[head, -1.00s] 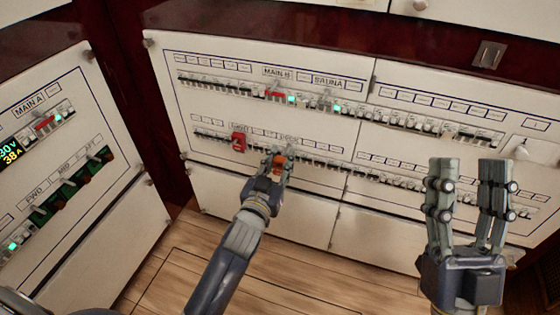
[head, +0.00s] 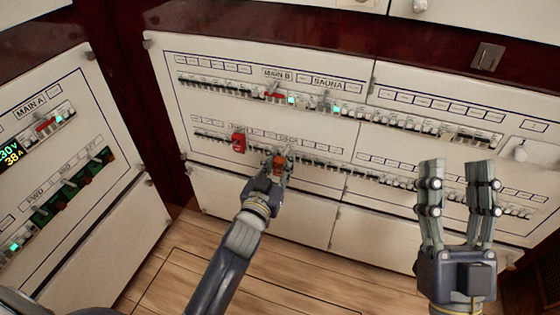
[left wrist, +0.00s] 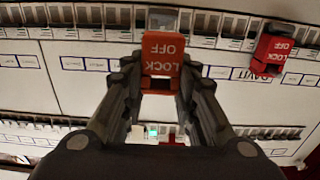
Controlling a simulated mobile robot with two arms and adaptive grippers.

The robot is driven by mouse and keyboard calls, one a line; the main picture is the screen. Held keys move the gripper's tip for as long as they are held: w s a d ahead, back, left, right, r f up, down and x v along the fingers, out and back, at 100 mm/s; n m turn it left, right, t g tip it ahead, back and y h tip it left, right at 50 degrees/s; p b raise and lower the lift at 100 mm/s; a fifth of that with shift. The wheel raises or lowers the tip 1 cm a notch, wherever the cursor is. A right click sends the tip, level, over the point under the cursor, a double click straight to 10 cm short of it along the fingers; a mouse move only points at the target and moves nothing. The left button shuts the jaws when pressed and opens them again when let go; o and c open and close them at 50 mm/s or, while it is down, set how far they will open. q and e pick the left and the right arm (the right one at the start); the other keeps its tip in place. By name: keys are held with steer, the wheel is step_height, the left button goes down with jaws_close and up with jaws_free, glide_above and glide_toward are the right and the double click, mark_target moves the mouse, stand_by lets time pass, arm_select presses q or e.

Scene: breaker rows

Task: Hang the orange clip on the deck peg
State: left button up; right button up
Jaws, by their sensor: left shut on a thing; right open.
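The orange clip (head: 279,163) is between the fingertips of my left gripper (head: 276,166), at the lower breaker row of the middle panel. In the left wrist view the orange clip (left wrist: 161,60) shows its LOCK OFF face upside down, and the fingers (left wrist: 160,85) are shut on its sides. Its far end is against or just in front of the breaker row; I cannot tell whether it touches a peg. The deck peg cannot be made out behind the clip and fingers. My right gripper (head: 457,175) is open and empty, in front of the right panel.
A red LOCK OFF clip (head: 238,142) sits on the same row, left of my left gripper; it also shows in the left wrist view (left wrist: 272,47). An upper breaker row (head: 220,87) runs above. A side panel (head: 45,200) stands at the left. The wooden floor (head: 190,265) is clear.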

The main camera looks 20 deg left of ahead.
mark_target(282, 158)
steer(key=shift+w+f, duration=0.1)
steer(key=shift+f, duration=0.05)
stand_by(0.6)
arm_select(q)
steer(key=shift+p, duration=0.3)
arm_select(e)
steer(key=shift+w+a+f+g+h, duration=0.1)
steer(key=shift+w+f+g+h, duration=0.05)
steer(key=shift+w+f+g, duration=0.3)
steer(key=shift+w+f+g+h, duration=0.15)
steer(key=shift+w+f+g, duration=0.1)
steer(key=shift+f+g, duration=0.25)
steer(key=shift+w+f+g, duration=0.3)
steer(key=shift+f+g, duration=0.05)
steer(key=shift+f, duration=0.2)
steer(key=shift+w+f+g, duration=0.3)
steer(key=shift+f, duration=0.2)
arm_select(q)
steer(key=shift+w, duration=1.15)
steer(key=shift+w, duration=0.9)
arm_select(e)
steer(key=shift+s+r+t, duration=0.2)
steer(key=shift+r+t, duration=0.1)
